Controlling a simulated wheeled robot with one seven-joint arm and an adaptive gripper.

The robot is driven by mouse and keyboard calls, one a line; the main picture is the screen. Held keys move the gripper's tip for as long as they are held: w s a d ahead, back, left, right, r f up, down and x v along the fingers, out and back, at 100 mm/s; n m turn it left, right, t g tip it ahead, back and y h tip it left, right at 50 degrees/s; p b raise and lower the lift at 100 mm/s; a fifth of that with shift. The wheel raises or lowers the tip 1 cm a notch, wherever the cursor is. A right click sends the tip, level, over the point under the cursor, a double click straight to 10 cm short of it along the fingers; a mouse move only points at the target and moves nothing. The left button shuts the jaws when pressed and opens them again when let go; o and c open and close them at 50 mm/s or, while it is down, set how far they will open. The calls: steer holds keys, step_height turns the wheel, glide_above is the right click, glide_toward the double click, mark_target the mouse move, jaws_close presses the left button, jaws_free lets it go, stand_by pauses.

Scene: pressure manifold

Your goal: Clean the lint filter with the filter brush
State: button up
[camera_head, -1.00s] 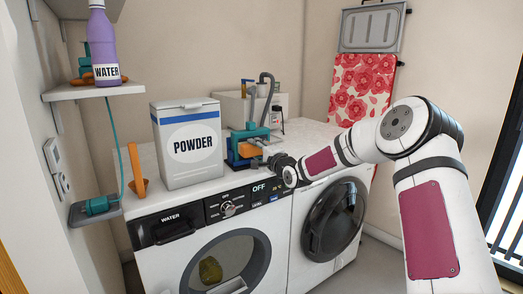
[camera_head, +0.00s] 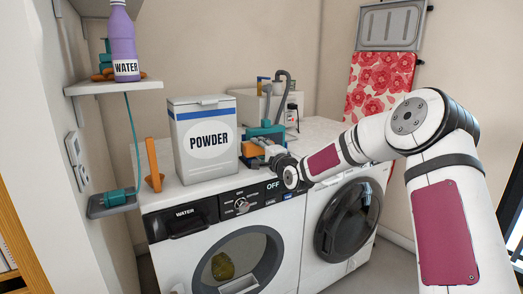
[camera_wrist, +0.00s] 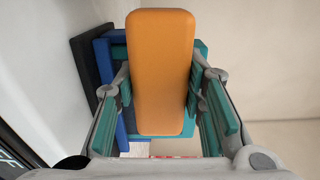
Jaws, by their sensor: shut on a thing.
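My gripper (camera_head: 272,152) is at the teal and blue device (camera_head: 262,132) on top of the washer. In the wrist view, my gripper (camera_wrist: 160,95) has its teal-padded fingers on both sides of an orange block (camera_wrist: 160,65) and is shut on it. Teal and blue parts (camera_wrist: 107,75) show behind the block. I cannot tell whether the block is a filter's grip or the brush's. An orange handle (camera_head: 154,162) stands upright on the washer's left end; its lower end is hard to make out. I cannot identify the lint filter or the brush for certain.
A powder box (camera_head: 203,140) stands left of my gripper. A water bottle (camera_head: 124,40) is on a wall shelf (camera_head: 115,86). A small lower shelf (camera_head: 112,202) holds a teal piece. A white basin (camera_head: 247,103) is behind the device. The dryer top at right has free room.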

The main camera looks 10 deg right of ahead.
steer(key=shift+s, duration=0.15)
steer(key=shift+p+v, duration=0.95)
steer(key=shift+v, duration=1.95)
steer(key=shift+d, duration=0.1)
steer(key=shift+p+v, duration=0.55)
steer(key=shift+v, duration=0.95)
